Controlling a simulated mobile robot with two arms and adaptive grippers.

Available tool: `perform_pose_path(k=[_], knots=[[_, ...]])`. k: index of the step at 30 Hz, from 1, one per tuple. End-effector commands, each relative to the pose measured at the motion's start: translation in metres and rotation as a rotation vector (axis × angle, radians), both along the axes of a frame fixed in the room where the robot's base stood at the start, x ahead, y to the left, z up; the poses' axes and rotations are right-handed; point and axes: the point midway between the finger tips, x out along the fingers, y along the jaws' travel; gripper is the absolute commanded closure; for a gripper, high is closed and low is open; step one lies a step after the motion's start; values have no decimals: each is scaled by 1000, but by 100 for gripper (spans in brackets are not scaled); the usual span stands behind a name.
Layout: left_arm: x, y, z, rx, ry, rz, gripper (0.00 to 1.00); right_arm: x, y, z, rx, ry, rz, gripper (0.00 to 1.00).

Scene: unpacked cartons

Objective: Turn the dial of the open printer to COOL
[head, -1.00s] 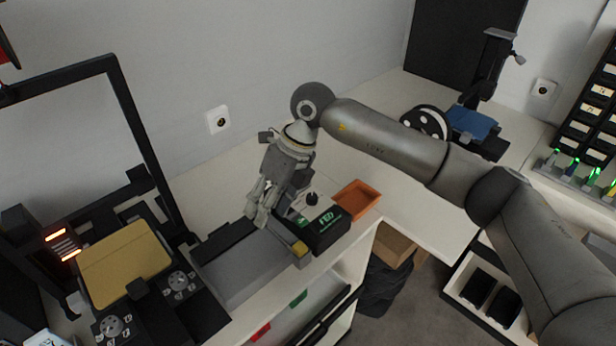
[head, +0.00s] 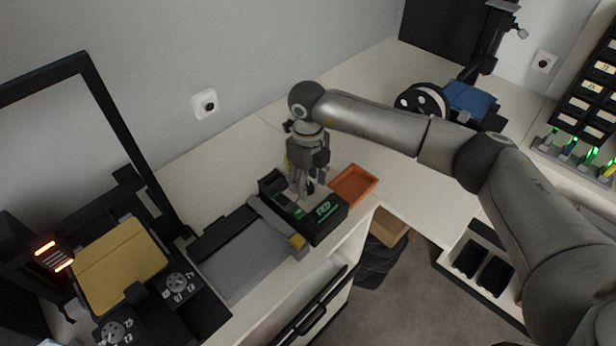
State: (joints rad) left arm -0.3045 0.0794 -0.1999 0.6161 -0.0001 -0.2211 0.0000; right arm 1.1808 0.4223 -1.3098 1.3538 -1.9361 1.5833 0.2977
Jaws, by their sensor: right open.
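An open black-framed printer (head: 112,108) stands at the left with a gold plate (head: 118,262) on its bed. Two round grey dials with small white marks sit at its front: one (head: 178,283) right of the plate, the other (head: 114,331) nearer the bottom edge. The marks are too small to read, so I cannot tell which says COOL. My right gripper (head: 303,192) points down, open, over a black box (head: 328,222) with green lettering, well right of the dials. Its fingers hide part of the box top; contact cannot be told. My left gripper is not in view.
A grey flat slab (head: 245,265) lies between the printer and the black box. An orange tray (head: 353,184) is just right of the box. A lit orange display (head: 52,254) stands left of the plate. A blue-bedded machine (head: 470,100) is at the back right.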

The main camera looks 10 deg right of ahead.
Motion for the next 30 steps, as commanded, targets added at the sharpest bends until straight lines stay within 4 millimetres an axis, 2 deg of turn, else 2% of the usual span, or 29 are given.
perform_pose_path(k=[1,4,11,16,22,30], knots=[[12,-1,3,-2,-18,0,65,0,0,-3,-1,1,0,53],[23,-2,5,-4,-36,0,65,0,0,-7,0,-2,0,53],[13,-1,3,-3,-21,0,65,0,0,-8,0,-2,0,53],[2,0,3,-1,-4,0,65,0,0,-8,1,-1,0,72],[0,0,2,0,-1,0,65,0,0,-8,1,-1,0,98],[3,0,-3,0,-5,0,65,0,0,-9,1,-2,25,99]])
